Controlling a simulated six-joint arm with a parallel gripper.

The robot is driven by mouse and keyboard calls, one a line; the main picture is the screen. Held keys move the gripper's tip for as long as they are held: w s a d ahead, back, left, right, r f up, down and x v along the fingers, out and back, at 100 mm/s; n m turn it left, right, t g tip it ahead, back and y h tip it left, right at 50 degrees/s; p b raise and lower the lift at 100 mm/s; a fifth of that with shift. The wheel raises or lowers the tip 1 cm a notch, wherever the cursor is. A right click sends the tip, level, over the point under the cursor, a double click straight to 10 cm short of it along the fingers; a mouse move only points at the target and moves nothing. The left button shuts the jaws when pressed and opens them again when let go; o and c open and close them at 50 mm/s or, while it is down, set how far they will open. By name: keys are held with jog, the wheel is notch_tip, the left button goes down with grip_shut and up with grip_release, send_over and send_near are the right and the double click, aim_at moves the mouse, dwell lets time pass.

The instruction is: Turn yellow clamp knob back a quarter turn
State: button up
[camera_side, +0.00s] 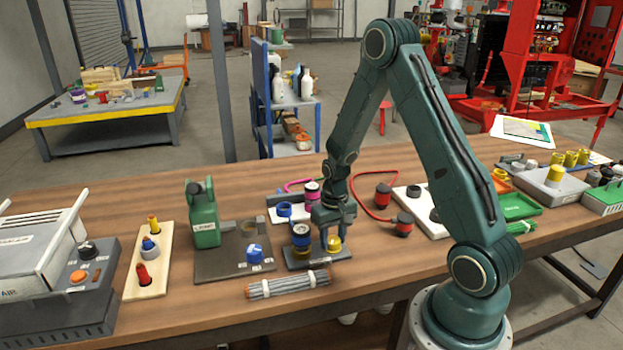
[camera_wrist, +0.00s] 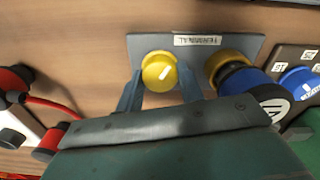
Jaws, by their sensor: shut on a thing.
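The yellow clamp knob (camera_wrist: 159,72) sits on a dark grey base plate (camera_wrist: 140,46) with a white label. A pale pointer line on its face slants up to the right in the wrist view. My gripper (camera_wrist: 160,86) has one finger on each side of the knob and is shut on it. In the side view the knob (camera_side: 334,244) shows below my gripper (camera_side: 332,228), partly hidden by the fingers.
A strapped bundle of grey rods (camera_side: 287,284) lies in front. Red-and-black connectors (camera_side: 403,225) with a red cable lie to the right. Bare tabletop shows at front right.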

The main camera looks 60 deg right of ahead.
aim_at(333, 240)
jog(key=n, duration=0.4)
jog(key=shift+n, duration=0.3)
jog(key=n, duration=0.3)
jog(key=shift+n, duration=0.3)
jog(key=n, duration=0.3)
jog(key=shift+n, duration=2.2)
jog(key=o, duration=1)
jog(key=shift+r, duration=0.1)
notch_tip(333, 240, up, 14)
jog(key=shift+f, duration=0.15)
